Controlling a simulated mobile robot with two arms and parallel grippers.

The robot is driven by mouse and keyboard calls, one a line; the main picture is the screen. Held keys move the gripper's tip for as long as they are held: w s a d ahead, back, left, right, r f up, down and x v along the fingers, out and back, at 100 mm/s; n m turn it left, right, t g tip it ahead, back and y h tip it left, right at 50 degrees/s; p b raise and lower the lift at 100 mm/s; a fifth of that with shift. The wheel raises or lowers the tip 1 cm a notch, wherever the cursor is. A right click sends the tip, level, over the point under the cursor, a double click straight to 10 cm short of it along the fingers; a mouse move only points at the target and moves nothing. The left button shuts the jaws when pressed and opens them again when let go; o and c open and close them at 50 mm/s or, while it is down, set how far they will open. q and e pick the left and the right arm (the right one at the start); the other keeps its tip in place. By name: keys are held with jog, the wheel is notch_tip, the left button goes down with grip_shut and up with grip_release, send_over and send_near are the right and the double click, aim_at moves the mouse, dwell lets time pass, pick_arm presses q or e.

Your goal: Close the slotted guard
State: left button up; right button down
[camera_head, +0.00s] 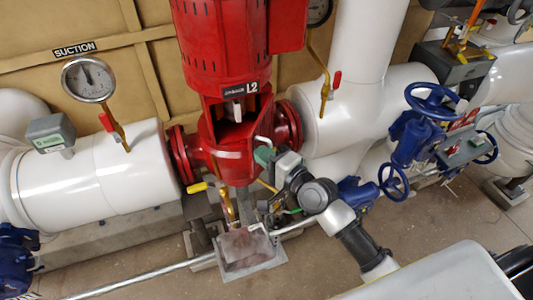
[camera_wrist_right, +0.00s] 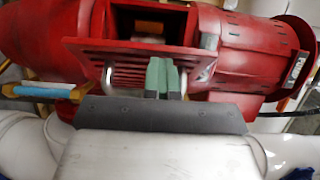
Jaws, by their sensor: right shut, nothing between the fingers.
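The red slotted guard (camera_wrist_right: 92,47) shows in the right wrist view as a flat panel with narrow slots and a bright metal handle. An opening in the red pump housing shows beyond it. My right gripper (camera_head: 264,155) is at the guard's right side in the head view. Its green fingertips (camera_wrist_right: 163,76) are shut together with nothing between them, in front of the slots and close to the handle. Whether they touch the guard is unclear. My left gripper is out of view.
White pipes (camera_head: 95,180) run left and right of the pump. A gauge (camera_head: 88,78) stands on the left pipe. Blue valve wheels (camera_head: 436,100) are at the right. A yellow-handled valve (camera_head: 197,188) sticks out below the pump's left side. Floor is open at the front.

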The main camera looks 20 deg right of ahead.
jog(key=shift+w+d+f, duration=0.15)
jog(key=shift+d+f, duration=0.05)
jog(key=shift+d, duration=0.3)
dwell(0.4)
jog(key=shift+s+d+f, duration=0.1)
jog(key=shift+s+d, duration=0.05)
jog(key=shift+s, duration=0.1)
jog(key=a+b+v, duration=0.1)
jog(key=b+v, duration=0.2)
jog(key=v, duration=0.7)
pick_arm(q)
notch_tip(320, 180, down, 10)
jog(key=b, duration=0.7)
pick_arm(e)
jog(key=s+d+f, duration=0.1)
jog(key=s+d, duration=0.1)
jog(key=d, duration=0.9)
pick_arm(q)
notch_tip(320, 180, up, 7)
jog(key=p, duration=0.6)
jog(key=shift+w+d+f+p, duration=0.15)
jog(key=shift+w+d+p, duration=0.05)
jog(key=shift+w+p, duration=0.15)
pick_arm(e)
jog(key=w+a, duration=0.8)
jog(key=w, duration=0.1)
jog(key=shift+w+a, duration=0.3)
jog(key=shift+a, duration=0.1)
